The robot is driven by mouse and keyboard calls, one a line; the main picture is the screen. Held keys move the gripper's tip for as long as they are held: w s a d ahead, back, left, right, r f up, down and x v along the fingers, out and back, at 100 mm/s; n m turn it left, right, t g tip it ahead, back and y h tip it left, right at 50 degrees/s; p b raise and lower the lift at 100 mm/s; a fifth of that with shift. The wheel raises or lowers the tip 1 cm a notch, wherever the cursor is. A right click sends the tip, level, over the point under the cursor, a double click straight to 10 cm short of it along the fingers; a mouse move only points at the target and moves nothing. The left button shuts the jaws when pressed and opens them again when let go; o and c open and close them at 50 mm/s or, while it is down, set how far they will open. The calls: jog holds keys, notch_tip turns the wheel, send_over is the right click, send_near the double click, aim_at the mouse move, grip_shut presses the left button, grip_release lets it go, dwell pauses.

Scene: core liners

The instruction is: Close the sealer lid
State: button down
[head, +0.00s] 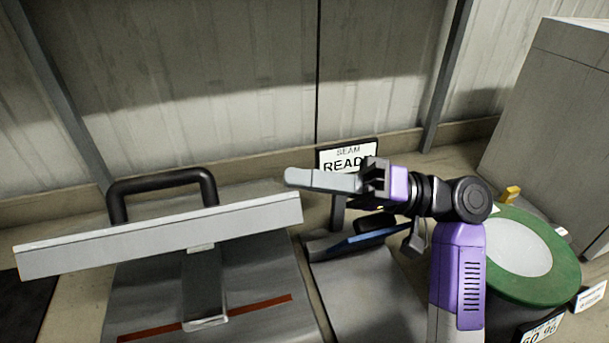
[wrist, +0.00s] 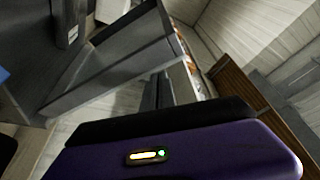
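The sealer lid (head: 90,253) is a long pale grey bar on the left of the head view, standing raised and slightly tilted above the grey sealer base (head: 255,265). A black loop handle (head: 160,180) rises behind the bar. A bracket (head: 205,290) and a red strip (head: 145,332) show on the base below it. My gripper (head: 290,177) points left, its fingertips near the bar's right end in the picture; whether they touch cannot be told. The fingers overlap from the side, so their opening is unclear. No object shows in them.
A sign reading "SEAM READY" (head: 342,157) stands behind my gripper. A blue item (head: 375,236) lies on a grey surface below my arm. A green round container (head: 562,270) with a pale top and a large grey cabinet (head: 555,110) stand at the right.

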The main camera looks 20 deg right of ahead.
dwell(0.3)
notch_tip(320, 180, up, 20)
dwell(0.5)
